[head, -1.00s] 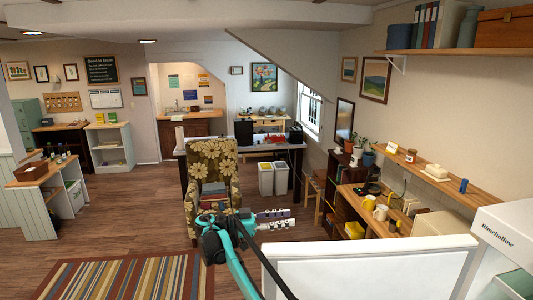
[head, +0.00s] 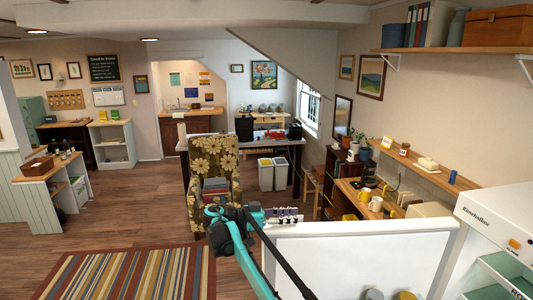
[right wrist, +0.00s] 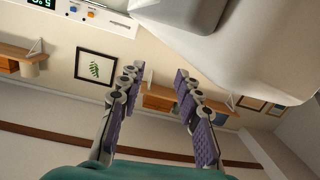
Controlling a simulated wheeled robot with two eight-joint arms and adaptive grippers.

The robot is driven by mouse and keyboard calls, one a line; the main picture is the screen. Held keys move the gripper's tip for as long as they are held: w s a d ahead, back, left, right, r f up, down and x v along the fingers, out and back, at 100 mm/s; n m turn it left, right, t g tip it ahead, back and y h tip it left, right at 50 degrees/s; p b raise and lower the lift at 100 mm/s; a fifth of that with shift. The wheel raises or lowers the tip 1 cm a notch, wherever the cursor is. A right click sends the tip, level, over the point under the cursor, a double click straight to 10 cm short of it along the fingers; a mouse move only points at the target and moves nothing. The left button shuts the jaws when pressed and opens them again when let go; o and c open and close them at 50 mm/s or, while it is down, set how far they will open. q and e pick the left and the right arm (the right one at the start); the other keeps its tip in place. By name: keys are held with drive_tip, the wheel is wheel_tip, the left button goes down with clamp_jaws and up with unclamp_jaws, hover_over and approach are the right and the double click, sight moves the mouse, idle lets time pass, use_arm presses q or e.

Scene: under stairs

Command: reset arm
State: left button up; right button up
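My right gripper (head: 284,215) is at the end of the teal and black arm in the head view. It appears beside the top left corner of a white panel (head: 360,250), with the patterned armchair behind it. In the right wrist view its two fingers (right wrist: 157,78) stand wide apart with purple ribbed pads, and nothing is between them. My left gripper is not in the head view.
A flowered armchair (head: 215,165) holding a stack of books and a striped rug (head: 125,274) are ahead. A wooden counter (head: 440,176) and a white machine (head: 497,215) with a green tray are at right. Open wood floor lies at left.

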sight(306, 230)
drive_tip(key=d+n, duration=0.1)
drive_tip(key=s+d+r+y, duration=0.1)
drive_tip(key=d, duration=0.1)
drive_tip(key=s+d+r+n+y, duration=0.1)
drive_tip(key=shift+d+n, duration=0.3)
drive_tip(key=s+d+f+n+y, duration=0.1)
drive_tip(key=s+d+n+y, duration=0.25)
drive_tip(key=s, duration=0.35)
drive_tip(key=s+d+f+n+y, duration=0.1)
drive_tip(key=s+d+n+y, duration=0.2)
drive_tip(key=s+d, duration=0.3)
drive_tip(key=s+a+f+n+t+y, duration=0.1)
drive_tip(key=s+f+n+y, duration=0.15)
drive_tip(key=s+f, duration=0.45)
drive_tip(key=s+a+f+n+t+y, duration=0.1)
drive_tip(key=s+a+f+y, duration=0.15)
drive_tip(key=s, duration=0.75)
drive_tip(key=s+a+f+n+t+y, duration=0.1)
drive_tip(key=s+f+y, duration=0.2)
drive_tip(key=s+f, duration=0.45)
use_arm(q)
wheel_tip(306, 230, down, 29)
drive_tip(key=b, duration=2.8)
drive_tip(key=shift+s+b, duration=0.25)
drive_tip(key=shift+b, duration=0.15)
use_arm(e)
wheel_tip(306, 230, down, 27)
drive_tip(key=s, duration=0.1)
drive_tip(key=shift+r, duration=0.15)
